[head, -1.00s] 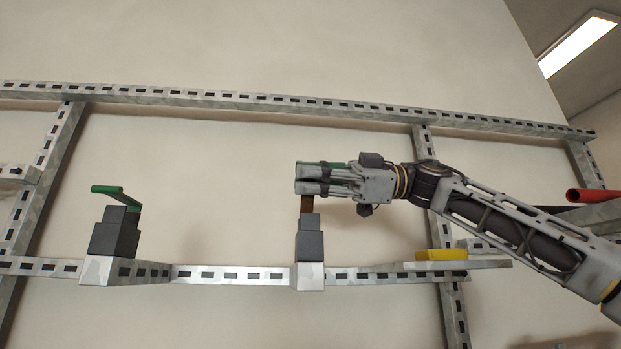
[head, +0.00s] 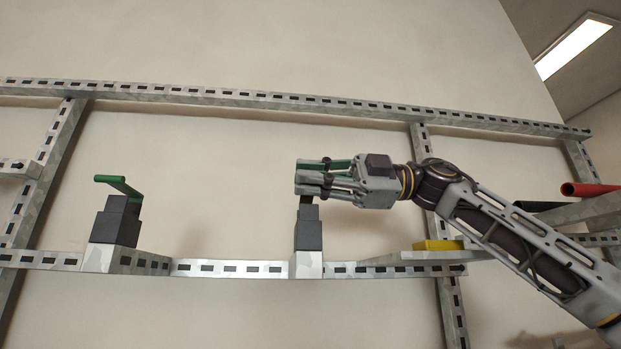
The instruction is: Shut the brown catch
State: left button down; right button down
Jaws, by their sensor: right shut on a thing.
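The brown catch (head: 306,200) stands on top of a dark grey block (head: 308,234) fixed to the slotted rail near the middle of the head view. Only a short brown piece shows just under my fingers; its upper part is hidden by them. My right gripper (head: 312,178) comes in from the right and is shut on the catch, its fingers pointing left. My left gripper is not in view.
A green lever (head: 122,186) sits on another dark block (head: 116,222) at the left. A yellow block (head: 438,245) lies on a ledge at right, below my arm. A red pipe (head: 590,190) is at the far right. The wall behind the rails is bare.

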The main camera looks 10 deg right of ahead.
jog(key=shift+s+f+n, duration=0.25)
jog(key=shift+f+n, duration=0.25)
jog(key=shift+n, duration=0.3)
jog(key=c, duration=1.6)
grip_release()
jog(key=shift+c, duration=0.2)
jog(key=shift+d, duration=0.1)
jog(key=d, duration=1.2)
jog(key=shift+a, duration=0.1)
